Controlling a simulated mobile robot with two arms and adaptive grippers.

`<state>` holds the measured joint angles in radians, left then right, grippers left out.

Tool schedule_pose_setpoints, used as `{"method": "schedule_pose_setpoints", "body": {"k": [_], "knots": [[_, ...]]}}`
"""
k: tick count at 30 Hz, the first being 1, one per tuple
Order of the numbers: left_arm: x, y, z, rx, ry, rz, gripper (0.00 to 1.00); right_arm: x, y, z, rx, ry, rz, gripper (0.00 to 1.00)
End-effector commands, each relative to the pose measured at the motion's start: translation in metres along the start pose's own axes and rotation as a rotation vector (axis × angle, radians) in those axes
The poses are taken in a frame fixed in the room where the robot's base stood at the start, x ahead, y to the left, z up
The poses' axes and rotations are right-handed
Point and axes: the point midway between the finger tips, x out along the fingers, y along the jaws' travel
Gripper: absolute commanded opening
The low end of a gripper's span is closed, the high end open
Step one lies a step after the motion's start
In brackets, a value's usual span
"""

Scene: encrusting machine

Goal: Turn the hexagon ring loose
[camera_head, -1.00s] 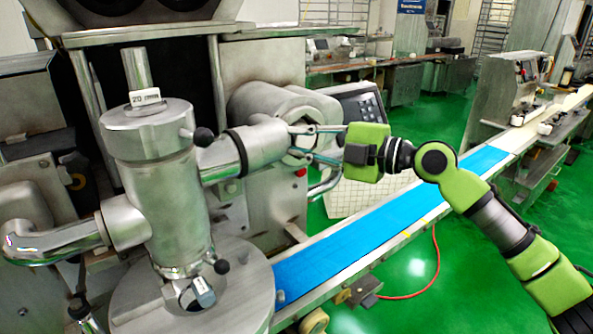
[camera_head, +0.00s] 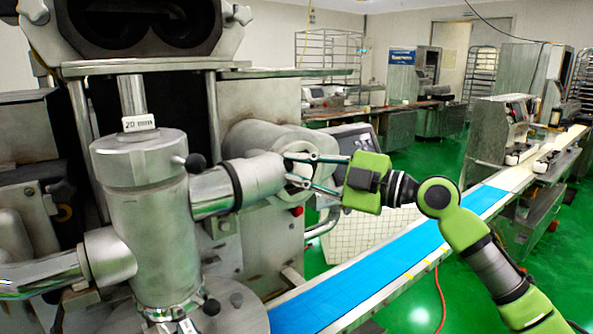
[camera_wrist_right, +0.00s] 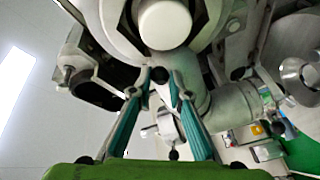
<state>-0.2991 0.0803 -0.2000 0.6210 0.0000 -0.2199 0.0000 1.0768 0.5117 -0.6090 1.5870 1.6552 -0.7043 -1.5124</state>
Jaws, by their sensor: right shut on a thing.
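The hexagon ring (camera_head: 299,169) is a metal fitting at the right end of the short horizontal pipe that comes off the upright steel cylinder. My right gripper (camera_head: 289,168) comes in from the right, with one teal finger above the ring and one below, and is shut on it. In the right wrist view the two teal fingers of my right gripper (camera_wrist_right: 159,78) reach up toward the machine's metal parts; the ring itself is hard to make out there. My left gripper is not in view.
The upright steel cylinder (camera_head: 150,220) with black knobs stands left of the ring. A large round housing (camera_head: 255,135) and a control panel (camera_head: 352,138) sit close behind. A blue conveyor belt (camera_head: 400,255) runs below my right arm.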

Motion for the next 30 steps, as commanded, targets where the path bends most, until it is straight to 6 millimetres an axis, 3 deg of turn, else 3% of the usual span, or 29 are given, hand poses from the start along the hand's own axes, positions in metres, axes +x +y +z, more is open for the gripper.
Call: {"method": "schedule_pose_setpoints", "body": {"k": [3,4,5,17,30], "knots": [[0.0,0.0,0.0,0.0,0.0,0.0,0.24,-0.001,0.003,0.001,-0.003,-0.002,0.007,0.0],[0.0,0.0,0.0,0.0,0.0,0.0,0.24,-0.001,0.003,0.001,-0.003,-0.002,0.007,0.22],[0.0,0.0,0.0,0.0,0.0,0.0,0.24,-0.001,0.003,0.001,-0.003,-0.002,0.007,0.24],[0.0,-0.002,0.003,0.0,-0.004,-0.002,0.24,-0.006,0.001,0.001,-0.002,-0.002,0.004,0.24],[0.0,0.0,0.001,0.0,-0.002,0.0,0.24,-0.091,0.001,0.002,-0.001,-0.005,0.004,0.24]]}}
